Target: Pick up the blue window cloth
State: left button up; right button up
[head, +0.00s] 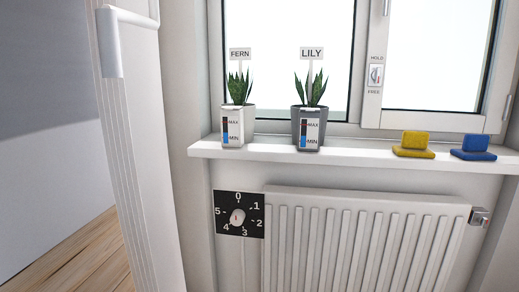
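The blue window cloth (473,149) lies on the right part of the white window sill (350,156). It looks like a flat blue pad with a raised block along its back. A yellow cloth (414,145) of the same shape lies just left of it, with a small gap between them. Neither of my grippers is in view, and nothing touches the blue cloth.
Two potted plants, labelled FERN (233,126) and LILY (309,127), stand on the sill's left half. A radiator (360,240) and a numbered dial (239,215) are below. A white door (135,140) with a handle stands at left.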

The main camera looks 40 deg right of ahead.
aim_at(475, 146)
jog(key=z, duration=2.5)
